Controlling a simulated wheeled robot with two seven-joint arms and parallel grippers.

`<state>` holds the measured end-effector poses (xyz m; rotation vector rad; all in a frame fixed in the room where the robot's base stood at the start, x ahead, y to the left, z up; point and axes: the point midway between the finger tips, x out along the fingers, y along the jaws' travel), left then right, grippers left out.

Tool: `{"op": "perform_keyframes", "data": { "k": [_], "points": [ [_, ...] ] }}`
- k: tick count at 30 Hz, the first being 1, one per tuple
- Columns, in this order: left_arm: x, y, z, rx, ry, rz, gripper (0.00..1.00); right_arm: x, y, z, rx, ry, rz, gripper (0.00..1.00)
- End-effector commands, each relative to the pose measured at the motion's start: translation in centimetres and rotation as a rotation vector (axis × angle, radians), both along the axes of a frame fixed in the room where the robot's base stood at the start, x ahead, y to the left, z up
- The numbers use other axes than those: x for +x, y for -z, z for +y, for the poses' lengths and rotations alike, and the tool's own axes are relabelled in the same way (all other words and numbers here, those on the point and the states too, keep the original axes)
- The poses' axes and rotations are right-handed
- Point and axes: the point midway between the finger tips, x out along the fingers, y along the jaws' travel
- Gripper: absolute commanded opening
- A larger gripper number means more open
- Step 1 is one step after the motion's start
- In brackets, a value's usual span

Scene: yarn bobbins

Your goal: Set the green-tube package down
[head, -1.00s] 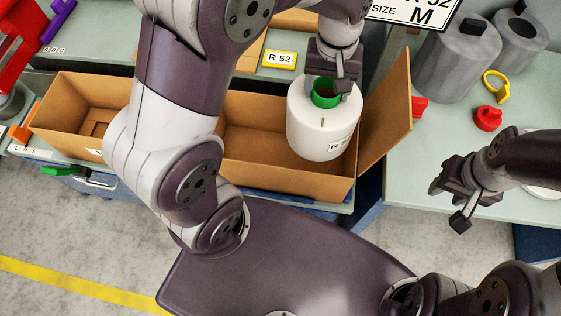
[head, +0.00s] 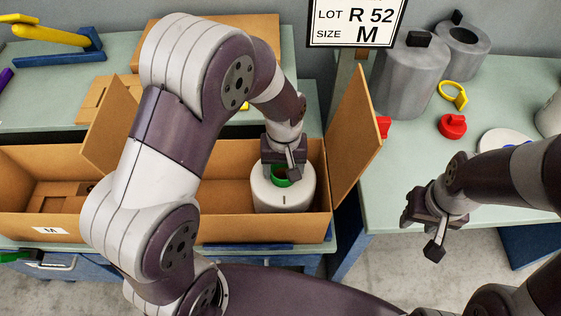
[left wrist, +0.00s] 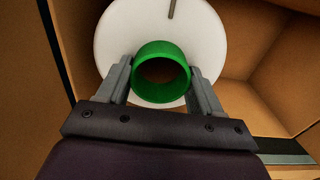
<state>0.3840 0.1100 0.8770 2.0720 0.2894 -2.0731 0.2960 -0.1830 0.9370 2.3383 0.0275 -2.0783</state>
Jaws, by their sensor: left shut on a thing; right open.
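The green-tube package (head: 283,194) is a white yarn bobbin with a green tube (head: 280,178) standing up from its top. It is upright inside the right part of the open cardboard box (head: 232,230), near its right wall. Whether its base touches the box floor is hidden. My left gripper (head: 282,170) points down and is shut on the green tube. In the left wrist view the two fingers (left wrist: 161,85) hold the tube from both sides, with the white top (left wrist: 112,40) beyond. My right gripper (head: 428,230) is open and empty in front of the right table.
A raised box flap (head: 352,135) stands right of the package. A sign reading LOT R 52, SIZE M (head: 357,22) rises behind. On the right table (head: 400,165) are grey cylinders (head: 408,78), a red piece (head: 452,126) and a yellow ring (head: 453,96). The box's middle has free room.

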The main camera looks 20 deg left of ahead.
Motion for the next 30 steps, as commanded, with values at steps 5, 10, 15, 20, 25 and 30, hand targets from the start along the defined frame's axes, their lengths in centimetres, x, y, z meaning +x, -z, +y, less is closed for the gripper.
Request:
{"op": "perform_keyframes", "data": {
  "k": [5,10,15,20,25,30],
  "points": [
    [0.1,2.3,0.0,-0.001,0.0,-0.001,0.0,0.0,0.2,0.0,0.0,0.0,0.0,0.43],
    [0.1,2.5,0.0,-0.001,0.0,-0.003,0.0,0.0,0.2,0.0,0.0,0.0,0.0,0.43],
    [0.1,2.6,0.0,0.0,0.0,-0.002,0.0,0.0,0.3,0.0,0.0,0.0,0.0,0.43],
    [0.0,2.8,0.0,0.001,0.0,0.001,0.92,0.0,0.3,0.0,0.0,0.0,0.0,0.43],
    [0.0,2.8,0.0,0.001,0.0,0.001,0.92,0.0,0.3,0.0,0.0,0.0,0.0,0.43],
    [0.0,2.0,0.0,-0.001,0.0,-0.001,0.92,0.0,0.1,0.0,0.0,0.0,0.0,0.43]
  ]
}}
